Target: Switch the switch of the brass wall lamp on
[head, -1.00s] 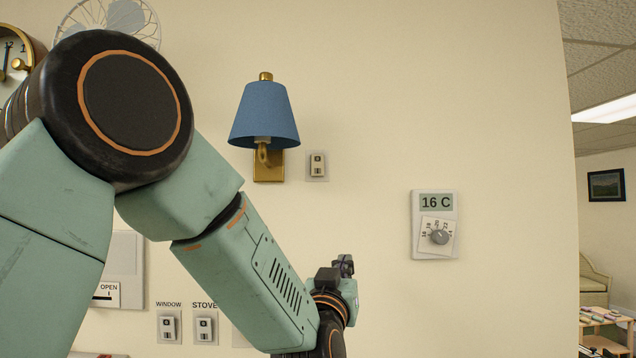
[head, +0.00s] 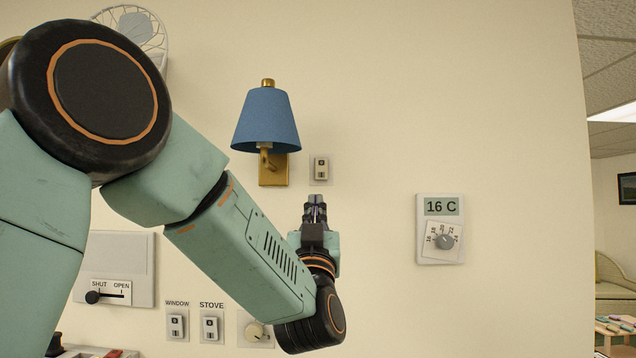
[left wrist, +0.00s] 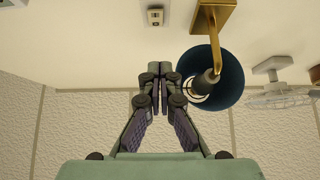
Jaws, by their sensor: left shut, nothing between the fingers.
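The brass wall lamp (head: 272,168) with its blue shade (head: 266,120) is fixed to the cream wall, and it also shows in the left wrist view (left wrist: 215,65). A small switch (head: 321,168) on a plate sits just right of the lamp's brass mount. It shows near the top of the left wrist view (left wrist: 155,17). My left gripper (head: 315,198) is shut and empty, pointing up, a little below the switch in the head view and apart from it in the wrist view. My right gripper is not in view.
A thermostat (head: 441,229) reading 16 C is on the wall to the right.

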